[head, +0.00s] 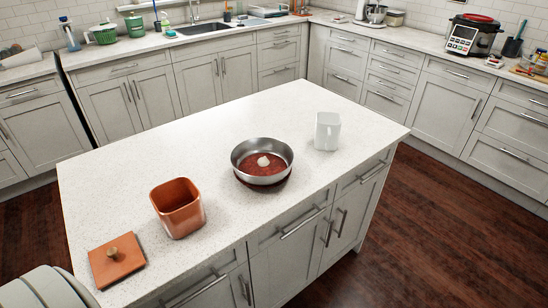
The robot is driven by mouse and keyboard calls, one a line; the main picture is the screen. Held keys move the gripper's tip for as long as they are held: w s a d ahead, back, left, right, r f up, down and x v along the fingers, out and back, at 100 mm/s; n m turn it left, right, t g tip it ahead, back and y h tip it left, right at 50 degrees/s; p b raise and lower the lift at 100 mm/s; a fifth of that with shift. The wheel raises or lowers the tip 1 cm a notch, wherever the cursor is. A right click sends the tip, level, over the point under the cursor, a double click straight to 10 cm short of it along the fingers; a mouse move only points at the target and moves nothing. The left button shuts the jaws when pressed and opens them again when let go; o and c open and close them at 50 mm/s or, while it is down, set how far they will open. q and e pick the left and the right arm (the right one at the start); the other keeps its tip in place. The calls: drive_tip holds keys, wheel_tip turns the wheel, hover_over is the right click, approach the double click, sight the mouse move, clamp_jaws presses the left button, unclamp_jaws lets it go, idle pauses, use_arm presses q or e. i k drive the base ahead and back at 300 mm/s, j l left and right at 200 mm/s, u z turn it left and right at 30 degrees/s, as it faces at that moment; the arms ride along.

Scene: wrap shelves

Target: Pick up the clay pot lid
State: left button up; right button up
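The clay pot lid (117,262) is a flat, square, orange-brown piece with a round brass-coloured knob on top. It lies flat on the white island countertop (300,103), near its front left corner. The open square clay pot (178,208) stands upright to the right of the lid and farther back, apart from it. Neither of my grippers shows in the head view.
A steel pan (262,160) with red contents and a white lump sits on the island, right of the pot. A white pitcher (327,131) stands farther right. The island's back half is clear. Counters with a sink (216,29) and a multicooker (472,36) line the walls.

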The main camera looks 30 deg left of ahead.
sight(111, 262)
drive_tip(key=u, duration=1.65)
